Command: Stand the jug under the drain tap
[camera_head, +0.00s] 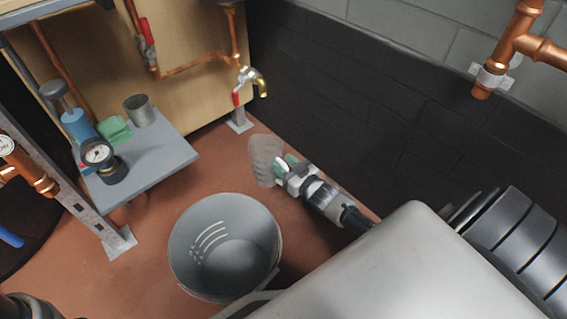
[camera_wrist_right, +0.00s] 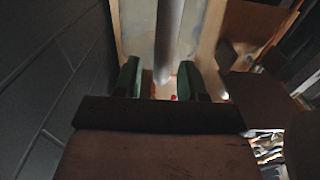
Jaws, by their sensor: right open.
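The see-through, ridged jug (camera_head: 264,160) stands upright on the floor by the dark wall in the head view. The drain tap (camera_head: 252,82), with a red lever and brass spout, shows above it; I cannot tell whether the jug is straight below the spout. My right gripper (camera_head: 285,168) is at the jug's right side, green finger pads toward it. In the right wrist view its fingers (camera_wrist_right: 158,78) are apart, with a pale bar (camera_wrist_right: 168,35) between or beyond them, possibly the jug's handle. Contact is unclear. My left gripper is out of view.
A grey bucket (camera_head: 226,238) stands on the floor in front of the jug. A grey shelf (camera_head: 150,160) at the left holds a gauge (camera_head: 100,158), a blue bottle (camera_head: 77,127) and a metal cup (camera_head: 140,110). Copper pipework (camera_head: 520,45) hangs at the upper right.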

